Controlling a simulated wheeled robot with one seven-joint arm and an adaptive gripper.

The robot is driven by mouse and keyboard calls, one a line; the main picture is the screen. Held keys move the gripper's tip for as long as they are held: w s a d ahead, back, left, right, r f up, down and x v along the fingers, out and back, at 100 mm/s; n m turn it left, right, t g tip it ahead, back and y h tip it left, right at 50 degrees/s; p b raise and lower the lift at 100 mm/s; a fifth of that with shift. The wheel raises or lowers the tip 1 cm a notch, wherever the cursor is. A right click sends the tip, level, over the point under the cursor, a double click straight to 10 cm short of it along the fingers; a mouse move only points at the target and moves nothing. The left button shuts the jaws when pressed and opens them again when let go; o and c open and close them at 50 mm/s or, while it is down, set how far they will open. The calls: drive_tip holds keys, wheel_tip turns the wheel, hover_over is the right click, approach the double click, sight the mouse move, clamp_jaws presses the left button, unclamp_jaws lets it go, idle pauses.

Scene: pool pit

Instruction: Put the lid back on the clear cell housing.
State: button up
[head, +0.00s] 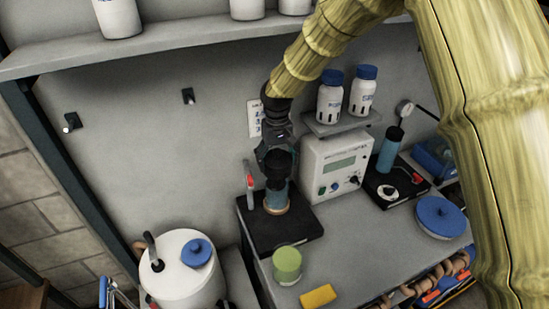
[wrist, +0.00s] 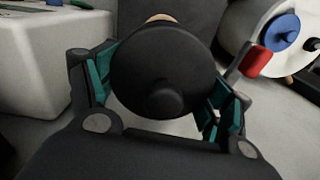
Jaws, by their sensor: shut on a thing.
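My gripper (head: 274,157) reaches down over the black stand at the back of the bench. Its teal-padded fingers are shut on the round black lid (wrist: 160,75), which has a central knob and fills the middle of the wrist view. In the head view the dark lid (head: 278,168) is directly above the clear, bluish cell housing (head: 277,194), which stands upright on a tan ring on the stand (head: 290,231). I cannot tell whether lid and housing touch. In the wrist view the lid hides most of the housing.
A red-tipped probe (head: 250,184) stands close left of the housing; it also shows in the wrist view (wrist: 255,62). A white instrument box (head: 336,165) is close right. A shelf holds white bottles (head: 330,97).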

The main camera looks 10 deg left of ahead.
drive_tip(key=shift+a+f+b, duration=0.1)
drive_tip(key=shift+f+b, duration=0.85)
drive_tip(key=shift+f, duration=1.25)
drive_tip(key=shift+p, duration=0.3)
drive_tip(key=shift+f, duration=0.15)
idle(1.3)
drive_tip(key=o, duration=1)
drive_tip(key=shift+r+p, duration=1.95)
drive_tip(key=shift+r, duration=1.55)
